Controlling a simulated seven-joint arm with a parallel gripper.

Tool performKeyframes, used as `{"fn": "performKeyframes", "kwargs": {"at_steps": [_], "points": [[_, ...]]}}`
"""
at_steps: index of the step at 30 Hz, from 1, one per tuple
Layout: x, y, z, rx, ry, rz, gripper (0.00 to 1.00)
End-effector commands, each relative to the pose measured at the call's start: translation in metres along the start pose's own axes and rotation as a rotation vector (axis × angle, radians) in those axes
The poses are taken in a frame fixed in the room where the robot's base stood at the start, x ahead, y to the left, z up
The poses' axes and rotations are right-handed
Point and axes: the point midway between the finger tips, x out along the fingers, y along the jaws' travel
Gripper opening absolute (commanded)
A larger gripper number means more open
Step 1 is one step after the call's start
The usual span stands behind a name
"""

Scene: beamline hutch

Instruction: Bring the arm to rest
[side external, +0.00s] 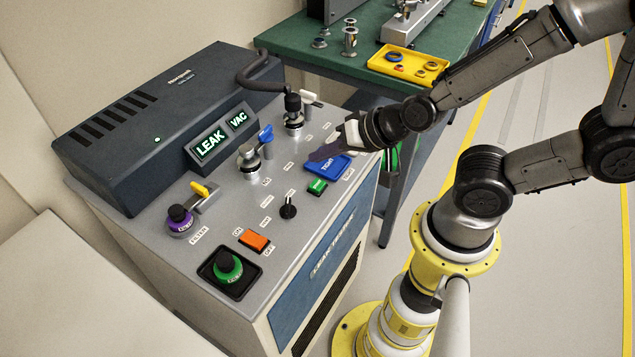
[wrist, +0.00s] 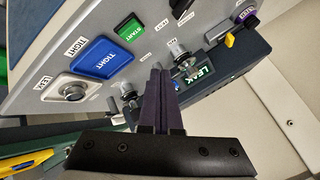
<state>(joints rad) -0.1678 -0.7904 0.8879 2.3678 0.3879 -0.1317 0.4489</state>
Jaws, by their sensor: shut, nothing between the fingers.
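My gripper (side external: 322,153) hangs over the right part of the sloped grey control panel (side external: 205,225), close to the blue TIGHT button (side external: 327,166). Its two dark fingers are together with nothing between them. In the wrist view the shut fingers (wrist: 160,72) reach up from the bottom middle, with the blue TIGHT button (wrist: 100,58) to their left. I cannot tell whether the fingertips touch the panel. The arm comes in from the right, bent, with its yellow base on the floor.
The panel carries a green START button (side external: 317,187), an orange switch (side external: 254,240), a blue-levered valve (side external: 250,160) and a hose fitting (side external: 293,110). The display (side external: 210,145) reads LEAK. A green bench (side external: 345,75) with a yellow tray (side external: 408,66) stands behind. Floor at right is clear.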

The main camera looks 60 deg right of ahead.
Motion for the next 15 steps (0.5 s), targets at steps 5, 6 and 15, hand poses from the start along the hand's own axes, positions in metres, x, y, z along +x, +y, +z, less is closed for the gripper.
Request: {"fn": "performKeyframes", "kwargs": {"at_steps": [5,6,15], "points": [[0.0001,0.0,0.0,0.0,0.0,0.0,0.0],[0.0001,0.0,0.0,0.0,0.0,0.0,0.0],[-0.0011,-0.0002,-0.0054,0.009,0.013,0.0,0.0]]}}
